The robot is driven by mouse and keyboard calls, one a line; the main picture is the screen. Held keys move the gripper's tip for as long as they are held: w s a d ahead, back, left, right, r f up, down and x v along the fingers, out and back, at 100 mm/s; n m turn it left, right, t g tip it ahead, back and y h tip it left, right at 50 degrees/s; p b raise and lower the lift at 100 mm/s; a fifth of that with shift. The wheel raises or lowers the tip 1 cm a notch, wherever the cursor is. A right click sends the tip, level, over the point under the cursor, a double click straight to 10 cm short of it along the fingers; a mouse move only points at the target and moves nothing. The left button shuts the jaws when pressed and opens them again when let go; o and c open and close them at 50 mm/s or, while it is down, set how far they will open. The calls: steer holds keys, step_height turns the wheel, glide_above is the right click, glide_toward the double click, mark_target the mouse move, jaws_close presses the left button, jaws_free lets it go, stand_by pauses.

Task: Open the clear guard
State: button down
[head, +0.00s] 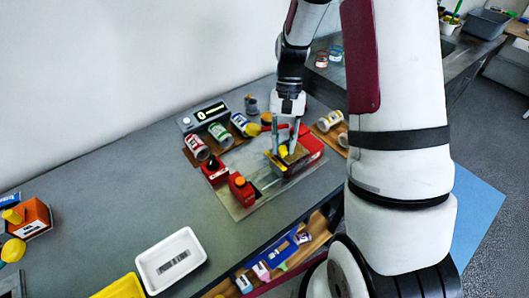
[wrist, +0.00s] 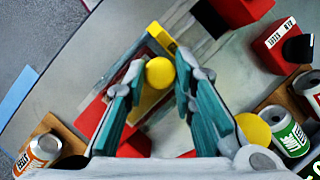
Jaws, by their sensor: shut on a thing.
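The clear guard is hard to make out. A yellow-edged part (head: 272,160), which looks like its frame, sits in front of a red housing (head: 312,146) on the metal plate. A round yellow knob (wrist: 159,72) shows between my fingertips in the wrist view, with a yellow bar (wrist: 160,37) beyond it. My gripper (head: 287,143) points down over this part, its teal fingers on both sides of the knob and shut on it. In the wrist view my gripper (wrist: 160,76) spans the middle. The fingers partly hide the red housing, and whether the guard is raised cannot be told.
Red blocks (head: 241,189) with dark or red tops stand left of the guard. Several cans (head: 197,147) and a display box (head: 204,115) stand behind. A white tray (head: 149,262) lies front left. The grey table between is clear.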

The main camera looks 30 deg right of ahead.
steer(key=shift+w+d, duration=0.15)
steer(key=shift+d, duration=0.4)
steer(key=shift+w+d, duration=0.15)
steer(key=shift+d, duration=0.4)
steer(key=c, duration=1.3)
jaws_free()
steer(key=shift+c, duration=0.2)
steer(key=shift+r, duration=0.1)
steer(key=v, duration=1.1)
steer(key=shift+r, duration=0.4)
